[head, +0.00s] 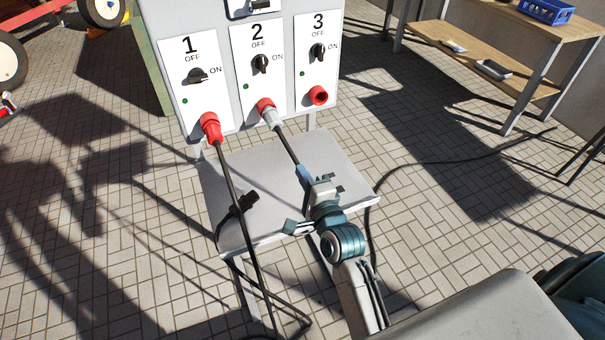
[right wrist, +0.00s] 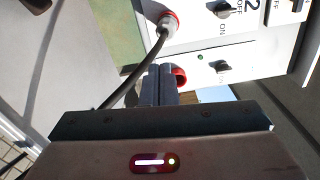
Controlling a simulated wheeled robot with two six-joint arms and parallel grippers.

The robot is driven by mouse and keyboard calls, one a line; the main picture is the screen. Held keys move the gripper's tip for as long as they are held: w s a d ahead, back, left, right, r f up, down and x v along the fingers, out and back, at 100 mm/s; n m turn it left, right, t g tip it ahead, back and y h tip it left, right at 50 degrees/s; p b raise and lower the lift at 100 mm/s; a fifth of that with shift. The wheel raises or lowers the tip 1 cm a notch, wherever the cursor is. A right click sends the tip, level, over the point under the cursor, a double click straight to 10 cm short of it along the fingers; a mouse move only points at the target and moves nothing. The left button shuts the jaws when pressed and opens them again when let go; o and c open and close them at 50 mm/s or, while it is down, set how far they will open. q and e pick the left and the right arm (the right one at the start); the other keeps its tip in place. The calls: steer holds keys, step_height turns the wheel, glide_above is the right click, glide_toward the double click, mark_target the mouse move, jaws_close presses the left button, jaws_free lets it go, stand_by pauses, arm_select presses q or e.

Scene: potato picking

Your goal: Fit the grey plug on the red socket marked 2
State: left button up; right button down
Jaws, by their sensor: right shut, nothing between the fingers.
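The grey plug (head: 270,119) sits at the red socket marked 2 (head: 264,103) on the panel, lined up with it and touching; its full depth cannot be told. Its black cable runs down towards my right gripper (head: 304,174), which is apart from the plug, over the small table. The right wrist view shows the grey plug (right wrist: 165,24) at its red socket near the top. There the right gripper's fingers (right wrist: 160,72) are together and empty, partly covering the red socket marked 3 (right wrist: 181,76). My left gripper is not in view.
A red plug (head: 211,126) with a hanging black cable is in socket 1. Socket 3 (head: 318,96) is empty. The grey table (head: 230,170) stands below the panel (head: 220,25). A wooden workbench (head: 480,50) stands at the right, with open paved floor before it.

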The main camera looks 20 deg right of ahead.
steer(key=p, duration=0.3)
glide_toward(279, 132)
steer(key=shift+w+f+b, duration=0.1)
steer(key=shift+w+b, duration=0.7)
steer(key=shift+w, duration=2.55)
steer(key=shift+w, duration=0.3)
